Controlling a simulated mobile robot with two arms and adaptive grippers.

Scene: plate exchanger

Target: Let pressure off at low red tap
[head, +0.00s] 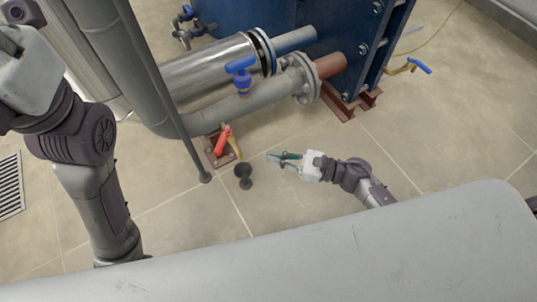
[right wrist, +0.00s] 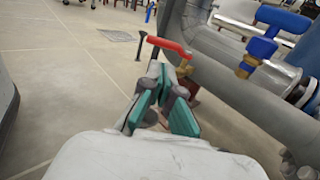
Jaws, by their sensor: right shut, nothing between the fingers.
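The low red tap (head: 223,140) sits near the floor, below the grey pipe. A brass part shows beside its red lever. In the right wrist view the red lever (right wrist: 168,46) lies just beyond the fingers. My right gripper (head: 274,157) is shut and empty, to the right of the tap in the head view and apart from it. Its green-padded fingers (right wrist: 160,82) come together at the tips in the wrist view. Of my left arm, the white wrist part (head: 30,72) shows at the upper left; its fingertips cannot be made out.
A blue-handled valve (head: 240,70) sits on the grey pipe (head: 240,108) above. A thin grey post (head: 180,115) stands left of the tap. The tiled floor right of the gripper is clear.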

